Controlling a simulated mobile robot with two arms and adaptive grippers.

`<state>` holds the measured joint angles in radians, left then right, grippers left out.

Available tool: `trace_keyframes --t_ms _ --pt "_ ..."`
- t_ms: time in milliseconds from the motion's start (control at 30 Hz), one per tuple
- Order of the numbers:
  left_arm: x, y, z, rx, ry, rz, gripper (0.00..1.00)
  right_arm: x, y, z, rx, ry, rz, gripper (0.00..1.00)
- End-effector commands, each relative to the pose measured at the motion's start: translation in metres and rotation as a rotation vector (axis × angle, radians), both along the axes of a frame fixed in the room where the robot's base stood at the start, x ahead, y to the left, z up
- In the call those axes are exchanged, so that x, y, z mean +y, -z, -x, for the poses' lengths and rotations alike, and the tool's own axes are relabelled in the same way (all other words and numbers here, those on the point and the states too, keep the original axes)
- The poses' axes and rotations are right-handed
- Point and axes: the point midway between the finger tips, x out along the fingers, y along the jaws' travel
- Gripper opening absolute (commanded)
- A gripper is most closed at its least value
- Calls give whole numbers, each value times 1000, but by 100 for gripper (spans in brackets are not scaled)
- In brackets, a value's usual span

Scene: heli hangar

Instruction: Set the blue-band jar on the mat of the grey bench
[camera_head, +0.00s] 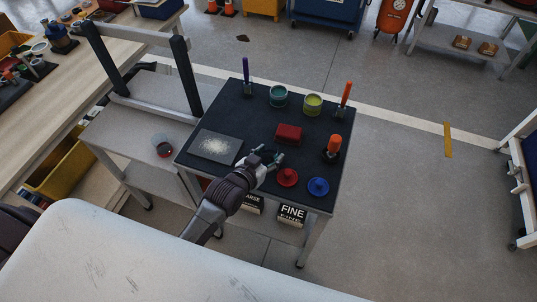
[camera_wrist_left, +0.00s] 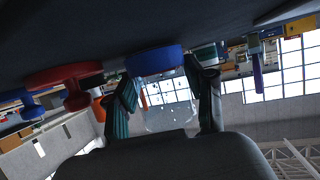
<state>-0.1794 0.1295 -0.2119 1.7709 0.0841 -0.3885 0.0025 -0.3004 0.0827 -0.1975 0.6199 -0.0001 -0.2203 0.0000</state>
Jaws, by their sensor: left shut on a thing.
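My left gripper (camera_head: 270,158) reaches over the dark-topped grey bench (camera_head: 240,108), near its front edge. In the left wrist view, which is upside down, its two fingers (camera_wrist_left: 165,100) are shut on the clear blue-band jar (camera_wrist_left: 155,62). The blue band is close to the dark bench top; I cannot tell if it touches. In the head view the jar is mostly hidden by the gripper. My right gripper is not in view.
A red knobbed piece (camera_head: 287,177) and a blue one (camera_head: 318,187) stand right of the gripper. A red block (camera_head: 289,134), green jar (camera_head: 278,96), yellow jar (camera_head: 313,104) and upright tools stand behind. A clear jar with red (camera_head: 163,146) stands on the lower left surface.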

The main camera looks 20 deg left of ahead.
Motion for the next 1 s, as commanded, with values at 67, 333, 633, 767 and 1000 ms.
trace_keyframes --t_ms 67,333,633,767,1000 --pt "0 1 0 -1 0 0 18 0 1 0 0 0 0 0" --pt "0 2 0 0 0 0 79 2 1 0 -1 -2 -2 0" --pt "0 -1 0 -1 0 0 79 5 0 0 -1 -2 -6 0" --pt "3 -5 13 1 0 0 79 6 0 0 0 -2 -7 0" --pt "14 -24 59 2 0 -1 79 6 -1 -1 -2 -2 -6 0"
